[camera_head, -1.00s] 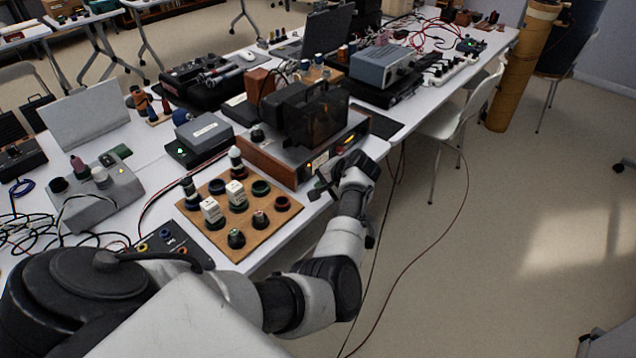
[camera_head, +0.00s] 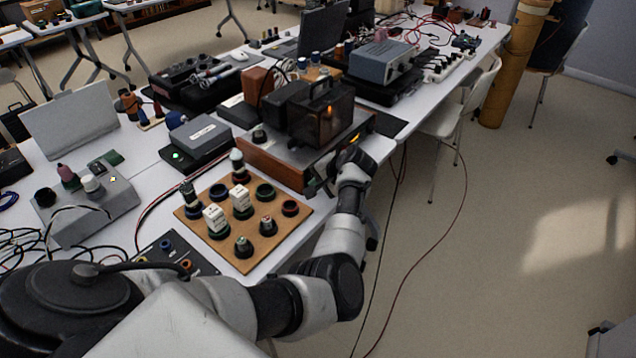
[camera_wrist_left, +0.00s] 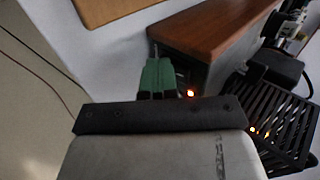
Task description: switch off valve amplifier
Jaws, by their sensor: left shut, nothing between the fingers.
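The valve amplifier (camera_head: 268,164) stands at the table's right edge, with a brown wooden side and a dark cage (camera_head: 320,125) with an orange glow inside. My left gripper (camera_head: 313,187) is shut and empty at its front panel, near the wooden-side end. In the left wrist view, the green fingertips (camera_wrist_left: 155,78) are together close beside a lit orange lamp (camera_wrist_left: 190,93) on the panel. The wooden side (camera_wrist_left: 205,28) and slotted black cage (camera_wrist_left: 280,125) also show there. I cannot tell whether the fingers touch the panel; the switch is not clearly visible. My right gripper is out of view.
A wooden board (camera_head: 245,252) with several knobs and white blocks lies just left of my left forearm. A grey box (camera_head: 200,136) stands left of the amplifier. Cables hang off the table edge. A white chair (camera_head: 455,125) stands behind right; the floor at right is open.

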